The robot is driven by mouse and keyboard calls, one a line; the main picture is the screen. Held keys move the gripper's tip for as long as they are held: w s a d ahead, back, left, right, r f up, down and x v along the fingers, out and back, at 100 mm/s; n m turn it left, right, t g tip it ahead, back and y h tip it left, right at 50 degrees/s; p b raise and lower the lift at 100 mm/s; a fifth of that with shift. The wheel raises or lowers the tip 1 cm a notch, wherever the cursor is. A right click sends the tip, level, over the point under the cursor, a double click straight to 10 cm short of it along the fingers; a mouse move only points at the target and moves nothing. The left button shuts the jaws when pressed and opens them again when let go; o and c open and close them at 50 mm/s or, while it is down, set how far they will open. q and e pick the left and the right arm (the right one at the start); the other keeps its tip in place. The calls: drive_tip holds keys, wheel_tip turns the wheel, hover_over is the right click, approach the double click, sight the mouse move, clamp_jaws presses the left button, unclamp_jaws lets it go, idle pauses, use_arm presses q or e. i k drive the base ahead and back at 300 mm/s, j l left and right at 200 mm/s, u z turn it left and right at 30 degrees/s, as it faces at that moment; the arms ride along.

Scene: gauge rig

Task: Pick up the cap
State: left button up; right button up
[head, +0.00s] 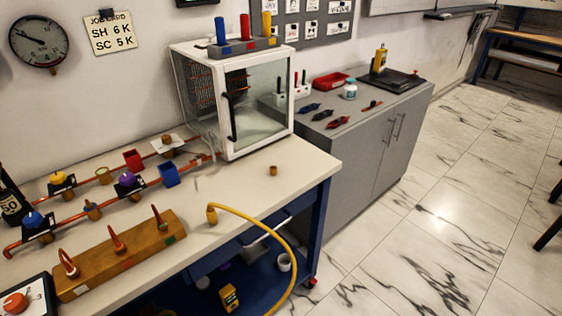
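A small brass-brown cylinder (273,171), which looks like the cap, stands alone on the pale bench top (240,187) near its right end. It is in front of the white glass-doored cabinet and apart from everything around it. Other small brass fittings (92,210) sit along the copper pipes at the left, so I cannot be certain which piece is the cap. Neither of my grippers is in view.
A yellow hose (268,229) with a brass end curves over the bench's front edge. A wooden block (121,255) with copper hooks lies front left. The glass-doored cabinet (237,100) stands behind. Bench around the cylinder is clear. A grey cupboard (365,140) adjoins at right.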

sight(273, 169)
drive_tip(key=i+l, duration=0.2)
drive_tip(key=i+l+u, duration=0.15)
drive_tip(key=l, duration=0.25)
drive_tip(key=i+l, duration=0.25)
drive_tip(key=i+l+u, duration=0.15)
drive_tip(key=l, duration=0.3)
drive_tip(key=i+l, duration=0.2)
drive_tip(key=l, duration=0.15)
drive_tip(key=i+l+u, duration=0.15)
drive_tip(key=l, duration=0.2)
